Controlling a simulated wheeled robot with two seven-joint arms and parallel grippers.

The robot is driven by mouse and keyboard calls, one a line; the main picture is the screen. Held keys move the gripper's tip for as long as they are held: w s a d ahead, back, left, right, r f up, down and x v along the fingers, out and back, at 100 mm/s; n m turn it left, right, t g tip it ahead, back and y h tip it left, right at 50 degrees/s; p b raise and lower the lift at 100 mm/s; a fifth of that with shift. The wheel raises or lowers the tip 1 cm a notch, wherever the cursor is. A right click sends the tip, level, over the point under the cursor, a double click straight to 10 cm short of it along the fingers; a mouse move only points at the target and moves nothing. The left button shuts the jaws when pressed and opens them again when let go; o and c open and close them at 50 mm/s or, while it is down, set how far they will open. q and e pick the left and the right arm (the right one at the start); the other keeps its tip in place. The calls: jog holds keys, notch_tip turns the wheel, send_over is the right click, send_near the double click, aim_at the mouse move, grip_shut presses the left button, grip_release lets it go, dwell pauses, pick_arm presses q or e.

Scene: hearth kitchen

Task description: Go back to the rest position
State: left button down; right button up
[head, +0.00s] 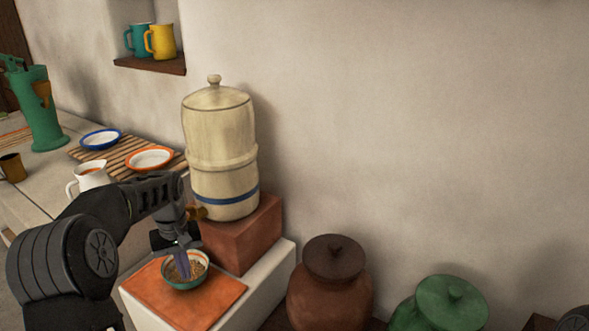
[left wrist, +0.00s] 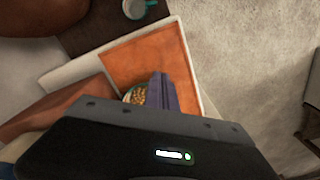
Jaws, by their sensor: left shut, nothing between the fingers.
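My left gripper (head: 181,258) is shut and empty. In the head view its fingers point down over a small green-rimmed bowl (head: 186,284) with brownish contents. I cannot tell whether the fingertips touch the contents. The bowl stands on an orange tile (head: 215,308) on a white ledge. In the left wrist view the shut fingers (left wrist: 162,90) partly hide the bowl (left wrist: 128,97), and the orange tile (left wrist: 130,60) lies around it. My right gripper is not in view.
A cream water crock (head: 220,150) with a tap stands on a red block (head: 245,240) close behind the gripper. A white pitcher (head: 91,177) and plates (head: 150,158) are to the left. A brown jar (head: 330,285) and green jar (head: 442,305) stand right. A wall rises behind.

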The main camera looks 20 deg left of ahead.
pick_arm(q)
jog(key=shift+w, duration=0.1)
jog(key=w+d+f+m+t, duration=0.1)
jog(key=w+d+f, duration=0.1)
jog(key=f, duration=0.1)
jog(key=w+d+f+m+t, duration=0.1)
jog(key=d+f, duration=0.2)
jog(key=w+d+f+m+t+p, duration=0.1)
jog(key=w+d+f+t, duration=0.1)
jog(key=d+f, duration=0.1)
jog(key=shift+w+d+f+h, duration=0.25)
jog(key=shift+w+f+h, duration=0.05)
jog(key=shift+w+f, duration=0.05)
jog(key=s+d+f+m+h+p, duration=0.1)
jog(key=s+d+f, duration=0.55)
jog(key=d, duration=0.35)
jog(key=s+d+f+m+h+p, duration=0.1)
jog(key=s+d+f+p, duration=0.1)
jog(key=s+d+f, duration=0.45)
jog(key=s+d+g+p, duration=0.1)
jog(key=s+d, duration=0.4)
jog(key=s, duration=0.3)
jog(key=s+d+m+g+h+p, duration=0.1)
jog(key=s+d+g, duration=0.1)
jog(key=s+d, duration=0.4)
jog(key=s, duration=0.2)
jog(key=shift+s+h, duration=0.3)
jog(key=shift+s, duration=0.05)
